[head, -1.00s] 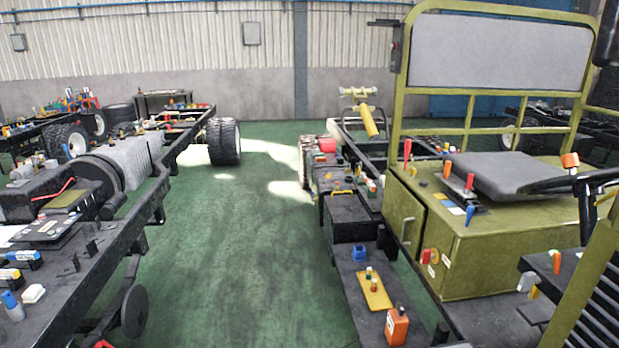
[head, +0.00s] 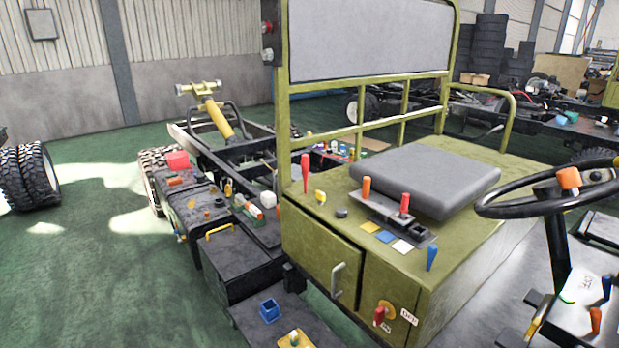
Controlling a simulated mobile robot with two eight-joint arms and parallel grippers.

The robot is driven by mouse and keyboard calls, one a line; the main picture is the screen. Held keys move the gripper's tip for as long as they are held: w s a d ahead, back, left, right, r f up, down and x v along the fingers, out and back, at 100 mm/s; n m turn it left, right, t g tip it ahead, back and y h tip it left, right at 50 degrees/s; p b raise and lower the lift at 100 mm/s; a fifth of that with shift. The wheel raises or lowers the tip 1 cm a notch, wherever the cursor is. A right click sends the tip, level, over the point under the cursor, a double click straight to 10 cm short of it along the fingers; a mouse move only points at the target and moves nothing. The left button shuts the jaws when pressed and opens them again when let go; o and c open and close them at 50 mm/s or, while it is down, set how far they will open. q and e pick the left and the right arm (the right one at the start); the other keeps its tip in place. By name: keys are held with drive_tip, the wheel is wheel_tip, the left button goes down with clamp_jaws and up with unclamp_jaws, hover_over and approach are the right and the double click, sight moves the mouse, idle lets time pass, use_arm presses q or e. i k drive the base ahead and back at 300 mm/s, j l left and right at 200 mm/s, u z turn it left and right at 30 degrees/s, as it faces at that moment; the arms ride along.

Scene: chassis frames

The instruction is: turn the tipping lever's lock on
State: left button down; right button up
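An olive-green seat box (head: 436,272) carries several small levers on its top. A tall red-handled lever (head: 305,172) stands at its left rear corner. An orange-handled lever (head: 367,187) and a red-handled lever (head: 404,203) rise from a dark slotted plate (head: 392,222) beside the grey seat. A blue lever (head: 431,256) is at the front edge. A red handle (head: 379,316) on a round orange-yellow mount sits on the front face, with small white labels next to it. I cannot tell which lever is the tipping lever or how its lock stands. Neither gripper is in view.
The grey seat cushion (head: 424,180) and black steering wheel (head: 544,198) stand close to the levers. An olive frame (head: 284,120) rises behind them. A dark step with a blue holder (head: 269,310) lies at lower left. Green floor (head: 110,270) is free at left.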

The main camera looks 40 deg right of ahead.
sight(320, 195)
drive_tip(key=i+j+z, duration=0.1)
drive_tip(key=i+z, duration=0.25)
drive_tip(key=i+j+z, duration=0.2)
drive_tip(key=i+z, duration=0.15)
drive_tip(key=i+j+z, duration=0.35)
drive_tip(key=i+l, duration=0.05)
